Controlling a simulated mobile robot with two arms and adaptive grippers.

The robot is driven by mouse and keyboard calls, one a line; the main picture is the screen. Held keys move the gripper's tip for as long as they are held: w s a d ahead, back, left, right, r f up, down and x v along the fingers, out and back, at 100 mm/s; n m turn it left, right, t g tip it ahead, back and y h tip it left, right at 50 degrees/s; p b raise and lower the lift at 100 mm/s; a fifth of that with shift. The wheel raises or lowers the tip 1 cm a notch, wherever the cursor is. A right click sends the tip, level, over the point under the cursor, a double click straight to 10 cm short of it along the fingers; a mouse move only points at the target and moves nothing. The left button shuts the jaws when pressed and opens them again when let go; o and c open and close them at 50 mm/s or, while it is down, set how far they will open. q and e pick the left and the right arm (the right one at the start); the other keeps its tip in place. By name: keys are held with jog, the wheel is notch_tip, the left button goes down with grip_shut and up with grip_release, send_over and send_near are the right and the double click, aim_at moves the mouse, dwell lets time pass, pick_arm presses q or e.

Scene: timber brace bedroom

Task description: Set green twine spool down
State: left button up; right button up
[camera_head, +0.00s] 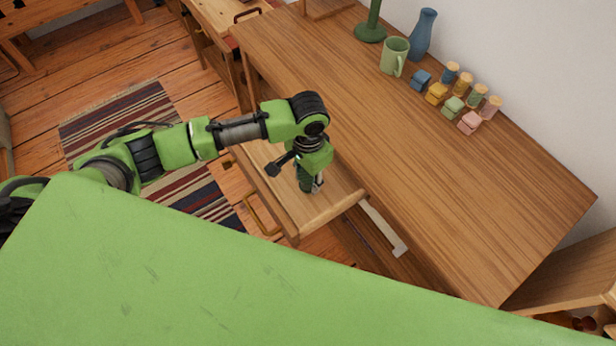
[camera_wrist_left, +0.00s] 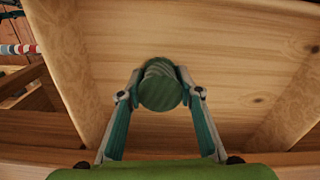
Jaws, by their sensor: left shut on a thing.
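The green twine spool (camera_wrist_left: 160,92) is between the two fingers of my left gripper (camera_wrist_left: 160,98) in the left wrist view, its round dark green end facing the camera. In the head view my left gripper (camera_head: 316,186) points down into an open light-wood drawer (camera_head: 280,190), and the spool is mostly hidden by the gripper there. The pale drawer floor (camera_wrist_left: 225,60) lies behind the spool in the wrist view, with side walls left and right. I cannot tell whether the spool touches the floor. My right gripper is not in view.
The drawer is pulled out from a wooden desk (camera_head: 420,190). A green mug (camera_head: 394,56), a blue vase (camera_head: 422,34) and several small coloured blocks and jars (camera_head: 453,106) stand along its back. The desk's front part is clear. A striped rug (camera_head: 120,115) lies on the floor.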

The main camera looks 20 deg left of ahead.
aim_at(308, 176)
pick_arm(q)
jog(key=o, duration=1.1)
jog(key=shift+f, duration=0.15)
notch_tip(308, 176, up, 12)
jog(key=shift+r+p, duration=0.2)
jog(key=shift+p, duration=0.2)
